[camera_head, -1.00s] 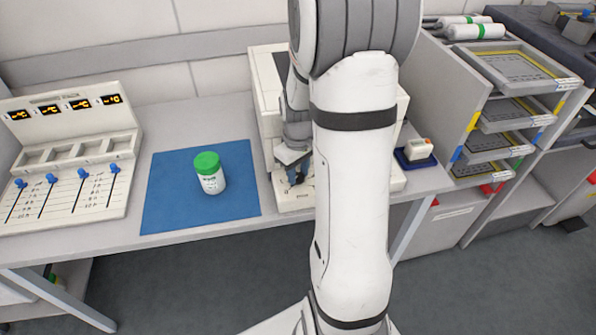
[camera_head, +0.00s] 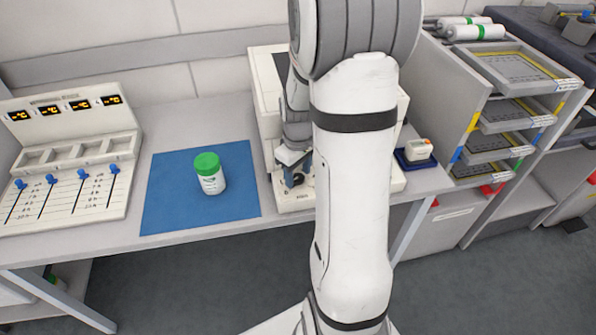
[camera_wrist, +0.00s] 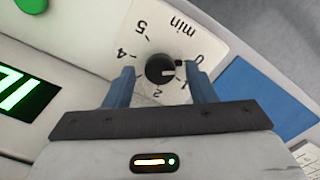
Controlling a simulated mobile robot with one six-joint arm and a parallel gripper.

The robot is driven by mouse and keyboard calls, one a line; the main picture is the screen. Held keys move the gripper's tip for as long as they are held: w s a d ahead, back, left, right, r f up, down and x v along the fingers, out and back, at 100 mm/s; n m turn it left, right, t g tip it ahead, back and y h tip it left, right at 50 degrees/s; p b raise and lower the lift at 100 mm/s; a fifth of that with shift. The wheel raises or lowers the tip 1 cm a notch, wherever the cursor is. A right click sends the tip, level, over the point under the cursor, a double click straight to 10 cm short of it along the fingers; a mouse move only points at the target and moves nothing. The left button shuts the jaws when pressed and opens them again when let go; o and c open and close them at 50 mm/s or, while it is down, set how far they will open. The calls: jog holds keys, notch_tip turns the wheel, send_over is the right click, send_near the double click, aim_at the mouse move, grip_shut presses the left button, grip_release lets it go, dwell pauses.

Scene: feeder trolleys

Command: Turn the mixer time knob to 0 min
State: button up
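The mixer time knob (camera_wrist: 160,69) is a black round knob on a cream panel, ringed by figures and the word "min" in the wrist view. My gripper (camera_wrist: 159,72) has two blue fingers, one on each side of the knob, with gaps between fingers and knob. It is open and holds nothing. In the head view my gripper (camera_head: 297,176) is at the front base of the cream mixer (camera_head: 268,125), partly hidden by my arm.
A green-lidded jar (camera_head: 210,175) stands on the blue mat (camera_head: 165,205) left of the mixer. A slider panel (camera_head: 75,150) is further left. A small white block (camera_head: 418,149) sits right.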

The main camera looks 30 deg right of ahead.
aim_at(298, 176)
notch_tip(298, 176, up, 7)
jog(key=shift+r, duration=0.4)
dwell(0.7)
jog(key=shift+s+a+r+p, duration=0.1)
jog(key=shift+a+r+p, duration=0.05)
jog(key=shift+p, duration=0.15)
jog(key=s+a+r+m+t+p, duration=0.1)
jog(key=s+a+r+m, duration=0.1)
jog(key=s+a+r, duration=0.2)
jog(key=s+a+r+m+t+p, duration=0.1)
jog(key=s+a+r, duration=0.4)
jog(key=s+a, duration=0.3)
jog(key=shift+s+a+m+t, duration=0.3)
jog(key=shift+s+m, duration=0.1)
jog(key=shift+s, duration=0.4)
